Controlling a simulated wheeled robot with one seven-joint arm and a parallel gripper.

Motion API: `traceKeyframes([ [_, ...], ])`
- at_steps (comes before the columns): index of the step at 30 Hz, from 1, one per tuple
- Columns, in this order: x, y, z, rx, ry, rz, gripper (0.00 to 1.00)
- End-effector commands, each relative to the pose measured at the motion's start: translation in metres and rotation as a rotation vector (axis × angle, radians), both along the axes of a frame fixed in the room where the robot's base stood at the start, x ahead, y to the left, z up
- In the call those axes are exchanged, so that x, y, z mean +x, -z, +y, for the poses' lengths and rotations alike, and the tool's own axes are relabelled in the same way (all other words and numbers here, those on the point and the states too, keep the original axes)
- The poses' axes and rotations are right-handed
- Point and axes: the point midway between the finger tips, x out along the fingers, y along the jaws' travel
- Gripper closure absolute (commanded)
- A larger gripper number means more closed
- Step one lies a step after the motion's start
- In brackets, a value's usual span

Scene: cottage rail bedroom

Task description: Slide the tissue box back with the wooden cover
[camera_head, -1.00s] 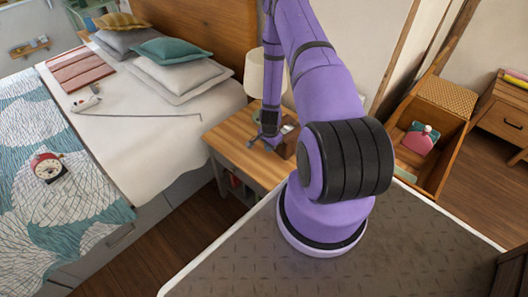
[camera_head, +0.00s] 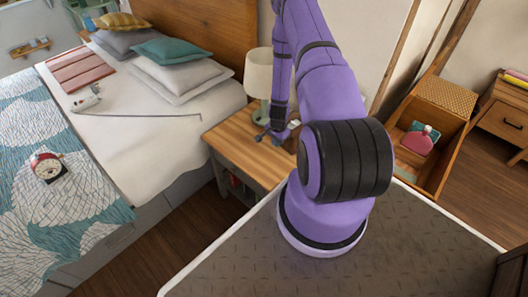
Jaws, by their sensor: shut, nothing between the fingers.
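The wooden tissue box (camera_head: 291,144) stands on the nightstand (camera_head: 236,148), mostly hidden behind my purple arm. A bit of white tissue (camera_head: 294,124) shows at its top. My gripper (camera_head: 264,135) is low over the nightstand, just left of the box, with its fingers shut and empty. I cannot tell whether the fingers or the wrist touch the box.
A lamp (camera_head: 258,75) with a pale shade stands at the back of the nightstand, close behind my gripper. The bed (camera_head: 150,150) is to the left. An open wooden bin (camera_head: 450,130) holding a pink item is to the right. The front left nightstand top is clear.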

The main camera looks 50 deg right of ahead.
Motion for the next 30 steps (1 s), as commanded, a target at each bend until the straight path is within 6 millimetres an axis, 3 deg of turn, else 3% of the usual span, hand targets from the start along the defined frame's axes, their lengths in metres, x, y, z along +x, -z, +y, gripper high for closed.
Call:
traceKeyframes([
  [1,-0.010,0.008,-0.007,-0.002,0.012,0.015,1.00],
  [14,-0.011,0.008,-0.025,-0.001,0.011,0.015,1.00],
  [30,-0.009,-0.022,-0.010,0.002,0.007,0.014,1.00],
])
